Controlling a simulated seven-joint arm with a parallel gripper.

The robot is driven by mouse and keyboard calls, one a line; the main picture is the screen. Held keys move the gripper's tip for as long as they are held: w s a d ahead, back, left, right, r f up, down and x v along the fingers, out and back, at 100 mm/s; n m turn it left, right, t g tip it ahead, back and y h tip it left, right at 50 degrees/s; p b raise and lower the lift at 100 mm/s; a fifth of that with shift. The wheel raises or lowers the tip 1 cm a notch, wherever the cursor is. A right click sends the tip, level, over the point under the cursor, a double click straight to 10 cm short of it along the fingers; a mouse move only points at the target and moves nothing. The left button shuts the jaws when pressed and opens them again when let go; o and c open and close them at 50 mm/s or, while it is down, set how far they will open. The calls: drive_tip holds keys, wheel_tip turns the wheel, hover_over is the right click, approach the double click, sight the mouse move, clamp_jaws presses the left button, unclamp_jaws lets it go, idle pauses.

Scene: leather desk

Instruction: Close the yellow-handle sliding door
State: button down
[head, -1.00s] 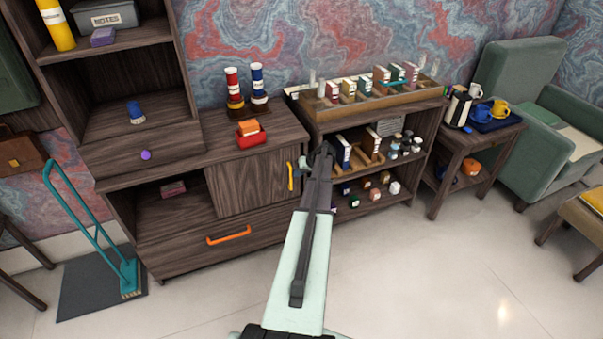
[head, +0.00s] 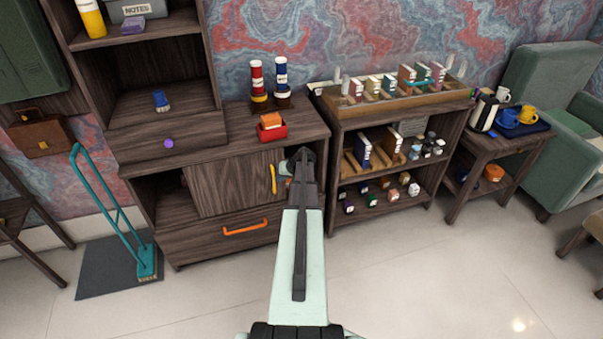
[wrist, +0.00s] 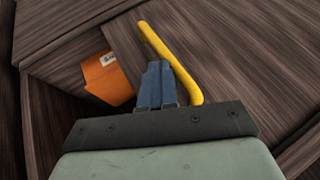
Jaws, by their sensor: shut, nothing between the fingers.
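The dark wood sliding door (head: 228,187) stands in the lower cabinet, with openings on both its left and right sides. Its upright yellow handle (head: 273,178) is at its right edge. The handle also crosses the upper middle of the wrist view (wrist: 165,50). My gripper (wrist: 158,66) is shut and empty, its blue fingers close beside the handle, on the side of the right opening. I cannot tell whether they touch it. In the head view my arm hides the fingertips and part of the right opening.
An orange labelled box (wrist: 108,80) shows inside the cabinet, left of the fingers. Below the door is a drawer with an orange handle (head: 246,228); a purple knob (head: 169,144) is at upper left. A filled shelf (head: 395,170) stands right. The floor in front is clear.

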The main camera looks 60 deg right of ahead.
drive_tip(key=w+a, duration=1.5)
drive_tip(key=shift+w, duration=0.15)
drive_tip(key=shift+a, duration=0.15)
drive_tip(key=s+d+r, duration=0.2)
drive_tip(key=s+r, duration=0.6)
drive_tip(key=s, duration=0.1)
drive_tip(key=shift+s, duration=0.35)
drive_tip(key=shift+d, duration=0.1)
